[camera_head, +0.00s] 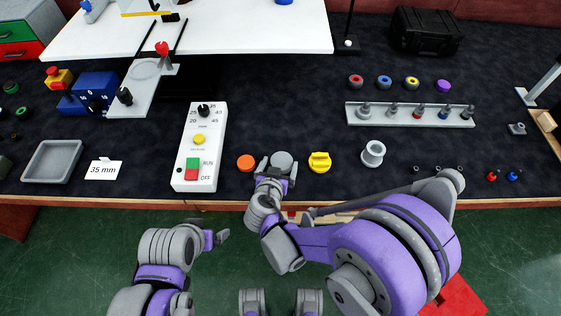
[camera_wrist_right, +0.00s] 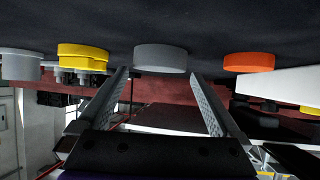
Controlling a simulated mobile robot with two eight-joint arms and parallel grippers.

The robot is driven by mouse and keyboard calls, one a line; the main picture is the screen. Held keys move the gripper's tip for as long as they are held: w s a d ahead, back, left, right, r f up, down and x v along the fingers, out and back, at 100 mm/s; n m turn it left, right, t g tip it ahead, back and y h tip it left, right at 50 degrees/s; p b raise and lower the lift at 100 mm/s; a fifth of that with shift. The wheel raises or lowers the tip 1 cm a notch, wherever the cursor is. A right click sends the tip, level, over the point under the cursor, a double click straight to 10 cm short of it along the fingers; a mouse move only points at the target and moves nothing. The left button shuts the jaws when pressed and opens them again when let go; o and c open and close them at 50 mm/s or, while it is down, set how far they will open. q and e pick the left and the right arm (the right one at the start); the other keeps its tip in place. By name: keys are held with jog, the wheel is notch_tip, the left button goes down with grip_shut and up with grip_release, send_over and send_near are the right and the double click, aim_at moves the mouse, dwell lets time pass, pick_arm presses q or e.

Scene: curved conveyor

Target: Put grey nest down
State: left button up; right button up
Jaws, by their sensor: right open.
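The grey nest (camera_head: 281,160), a short round grey piece, rests on the dark bench top between an orange disc (camera_head: 246,163) and a yellow knobbed piece (camera_head: 320,162). My right gripper (camera_head: 277,168) is open at the nest's near side. In the right wrist view the nest (camera_wrist_right: 160,57) lies just past and between the spread fingertips (camera_wrist_right: 158,76); I see no finger pressing on it. My left gripper (camera_head: 216,236) hangs in front of the bench, apart from the pieces; its jaw opening is not clear.
A white control box (camera_head: 201,140) stands left of the orange disc. A grey hollow cup (camera_head: 372,153) stands right of the yellow piece. A rack (camera_head: 410,116) with several pegs is behind it. The bench's front edge (camera_head: 120,202) is close to my arms.

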jog(key=p+v, duration=0.1)
jog(key=v, duration=0.9)
jog(key=shift+s, duration=0.15)
jog(key=shift+g+h, duration=0.3)
jog(key=shift+g, duration=0.5)
jog(key=d, duration=0.5)
jog(key=shift+s+d, duration=0.1)
jog(key=shift+d, duration=0.1)
jog(key=s+d+r+n+g+y, duration=0.1)
jog(key=s+d+g, duration=0.4)
jog(key=s+d, duration=0.8)
jog(key=shift+d+r+n+y, duration=0.25)
jog(key=shift+d+n+y, duration=0.35)
jog(key=shift+d+y, duration=0.3)
